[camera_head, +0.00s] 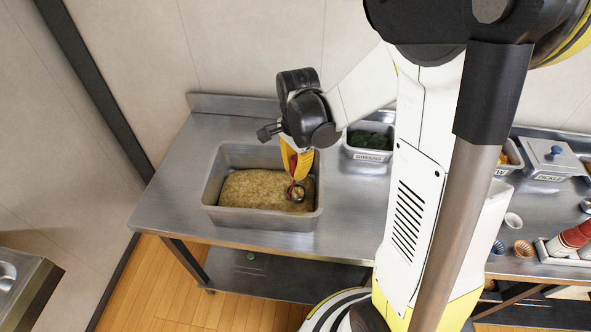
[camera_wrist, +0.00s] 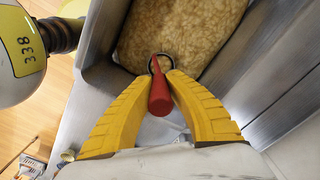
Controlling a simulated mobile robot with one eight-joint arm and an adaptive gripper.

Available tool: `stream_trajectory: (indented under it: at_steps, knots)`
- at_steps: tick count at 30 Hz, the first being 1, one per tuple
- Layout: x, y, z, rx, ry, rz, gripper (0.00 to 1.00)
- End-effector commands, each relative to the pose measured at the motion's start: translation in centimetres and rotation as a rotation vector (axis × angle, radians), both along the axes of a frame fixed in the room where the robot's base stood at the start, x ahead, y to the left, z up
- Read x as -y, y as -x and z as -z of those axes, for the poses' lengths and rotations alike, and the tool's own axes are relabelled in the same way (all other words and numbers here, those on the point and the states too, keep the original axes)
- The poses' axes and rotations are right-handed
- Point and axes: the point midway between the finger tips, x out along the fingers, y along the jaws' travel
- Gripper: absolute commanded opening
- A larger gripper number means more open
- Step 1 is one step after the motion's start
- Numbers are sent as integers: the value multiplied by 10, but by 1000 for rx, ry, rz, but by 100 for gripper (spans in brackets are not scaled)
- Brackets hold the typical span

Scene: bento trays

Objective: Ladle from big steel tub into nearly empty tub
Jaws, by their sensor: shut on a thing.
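The big steel tub (camera_head: 212,192) stands on the steel table at the left and holds a tan, grainy food (camera_head: 250,188). In the wrist view the food (camera_wrist: 185,35) fills the top middle. My gripper (camera_head: 292,178) is over the right part of the tub, pointing down. Its yellow fingers (camera_wrist: 166,88) are shut on the red handle of the ladle (camera_wrist: 159,97). The ladle's round metal bowl (camera_head: 297,193) is at or just above the food; I cannot tell whether it touches. A smaller tub labelled GREENS (camera_head: 368,154) stands behind to the right, with dark green contents.
My arm hides the table's middle. At the right are a lidded tub labelled PICKLE (camera_head: 550,165), small cups (camera_head: 522,249) and red-topped bottles (camera_head: 572,238). Bare steel table (camera_head: 165,190) lies left of the big tub. A wall stands behind.

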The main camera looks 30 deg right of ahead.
Motion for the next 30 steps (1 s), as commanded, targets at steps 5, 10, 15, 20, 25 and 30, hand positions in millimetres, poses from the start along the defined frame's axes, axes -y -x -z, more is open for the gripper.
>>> stream_trajectory:
  at_steps: [5,10,15,20,25,30]
  knots:
    - [0,0,-25,0,0,0,0]
    - [0,0,-44,0,0,0,0]
    - [0,0,-63,0,0,0,0]
    - [0,0,-80,0,0,0,0]
    - [0,0,-99,0,0,0,0]
    - [0,0,-118,0,0,0,0]
